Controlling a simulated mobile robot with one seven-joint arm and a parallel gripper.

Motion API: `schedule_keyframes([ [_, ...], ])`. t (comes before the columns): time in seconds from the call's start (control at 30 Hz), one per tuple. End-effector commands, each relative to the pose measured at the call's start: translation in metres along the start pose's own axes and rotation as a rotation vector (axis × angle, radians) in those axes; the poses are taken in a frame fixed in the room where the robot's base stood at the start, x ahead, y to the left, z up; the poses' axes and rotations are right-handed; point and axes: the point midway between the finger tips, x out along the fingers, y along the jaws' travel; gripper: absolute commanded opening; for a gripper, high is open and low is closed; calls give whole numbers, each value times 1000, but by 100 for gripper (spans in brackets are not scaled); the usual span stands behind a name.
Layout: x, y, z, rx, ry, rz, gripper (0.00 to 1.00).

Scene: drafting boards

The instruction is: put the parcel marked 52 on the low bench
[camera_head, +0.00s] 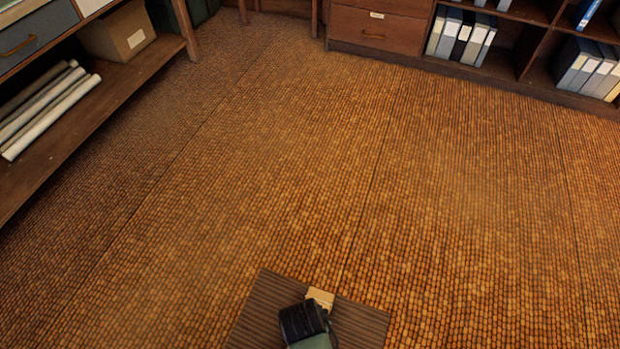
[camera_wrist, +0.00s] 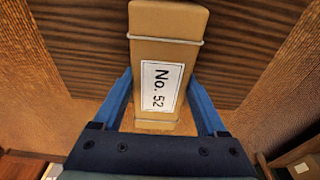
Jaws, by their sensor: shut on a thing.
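The parcel is a tan box (camera_wrist: 165,50) with a white label reading "No. 52" and a pale band around it. In the head view its pale end (camera_head: 321,297) shows just beyond my gripper (camera_head: 305,322). My gripper's two blue fingers, seen in the wrist view (camera_wrist: 158,82), are shut on the parcel's sides. A low bench with a dark brown ribbed top (camera_head: 262,298) lies under the parcel and gripper; its top fills much of the wrist view (camera_wrist: 80,45). I cannot tell whether the parcel touches the bench top.
Woven orange-brown floor (camera_head: 300,170) is clear around the bench. At left, a wooden shelf (camera_head: 140,75) holds rolled papers (camera_head: 45,108) and a cardboard box (camera_head: 118,32). At the back right, a low bookcase (camera_head: 520,60) holds several binders, beside a drawer unit (camera_head: 378,28).

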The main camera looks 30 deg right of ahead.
Motion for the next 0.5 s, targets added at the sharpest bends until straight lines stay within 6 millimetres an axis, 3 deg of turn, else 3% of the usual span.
schedule_keyframes([
  [0.37,5,-1,0,0,2,-1,0],
  [0.4,5,0,0,0,1,0,80],
  [0.5,5,0,0,0,1,0,98],
])
